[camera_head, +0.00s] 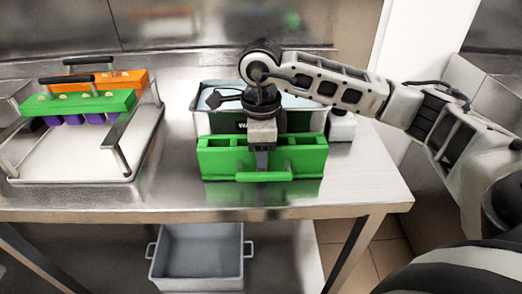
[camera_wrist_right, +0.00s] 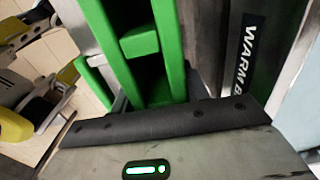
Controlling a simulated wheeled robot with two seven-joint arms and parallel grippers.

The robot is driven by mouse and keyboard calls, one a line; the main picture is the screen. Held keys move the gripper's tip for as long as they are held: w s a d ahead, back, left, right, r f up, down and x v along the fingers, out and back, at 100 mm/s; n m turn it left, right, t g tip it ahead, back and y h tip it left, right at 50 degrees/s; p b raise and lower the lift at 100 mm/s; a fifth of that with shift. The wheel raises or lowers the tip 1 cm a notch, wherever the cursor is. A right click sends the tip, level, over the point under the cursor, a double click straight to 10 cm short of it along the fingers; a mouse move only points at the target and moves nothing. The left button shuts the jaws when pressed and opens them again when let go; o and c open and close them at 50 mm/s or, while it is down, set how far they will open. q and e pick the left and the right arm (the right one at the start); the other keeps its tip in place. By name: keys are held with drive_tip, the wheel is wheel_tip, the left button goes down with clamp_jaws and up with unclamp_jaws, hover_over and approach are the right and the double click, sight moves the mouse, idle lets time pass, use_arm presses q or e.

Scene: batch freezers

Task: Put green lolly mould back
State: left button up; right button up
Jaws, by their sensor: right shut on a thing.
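The green lolly mould (camera_head: 225,160) is a bright green block with open compartments along its top and a bar handle low on its front. It is in front of the metal bath at the middle of the steel table; I cannot tell if it touches the table. My right gripper (camera_head: 262,160) comes down over its middle and is shut on it. In the right wrist view the mould (camera_wrist_right: 175,50) fills the upper middle, beside the bath wall lettered "WARM B" (camera_wrist_right: 240,60). My left gripper is not in view.
The metal bath (camera_head: 205,122) stands right behind the mould. At left, a steel tray (camera_head: 75,165) carries a rack with a green bar (camera_head: 80,103) over purple lollies and an orange bar (camera_head: 130,78) behind. Bare table lies between tray and mould. A grey tub (camera_head: 198,262) is below.

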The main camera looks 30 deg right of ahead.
drive_tip(key=shift+f, duration=0.1)
drive_tip(key=o, duration=1.2)
drive_tip(key=shift+c, duration=0.2)
drive_tip(key=shift+r, duration=0.3)
wheel_tip(320, 180, up, 11)
drive_tip(key=shift+f, duration=0.1)
drive_tip(key=shift+r, duration=0.45)
